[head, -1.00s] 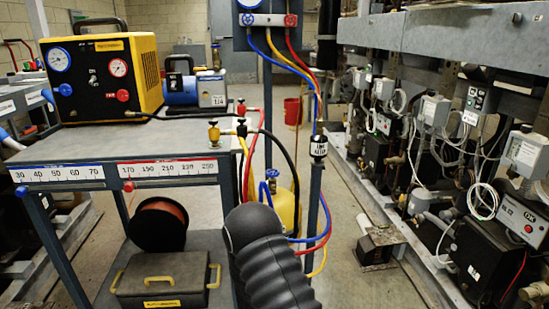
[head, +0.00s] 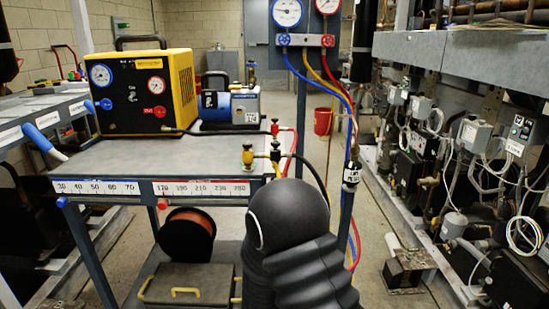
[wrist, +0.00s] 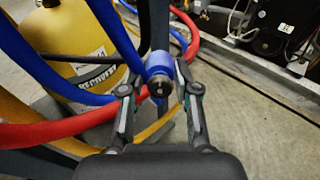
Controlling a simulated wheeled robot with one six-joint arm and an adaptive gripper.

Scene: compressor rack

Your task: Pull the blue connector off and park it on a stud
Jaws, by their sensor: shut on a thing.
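The blue connector (wrist: 159,66) is a blue collar with a dark metal end facing the wrist camera. My gripper (wrist: 158,92) has its two fingers closed on either side of it. A blue hose (wrist: 75,85) passes close by on the left; whether it joins the connector is unclear. In the head view my arm hides the gripper and the connector. The manifold (head: 305,40) with two gauges hangs on a post at top centre, with blue, yellow and red hoses running down. I cannot tell for sure which part is a parking stud.
A yellow cylinder (wrist: 75,42) stands left of my gripper, with red (wrist: 90,125) and yellow hoses crossing around it. The trolley (head: 150,160) carries a yellow-black machine (head: 140,95), a blue pump (head: 230,106) and brass fittings. The compressor rack (head: 430,150) lines the right; floor between is partly clear.

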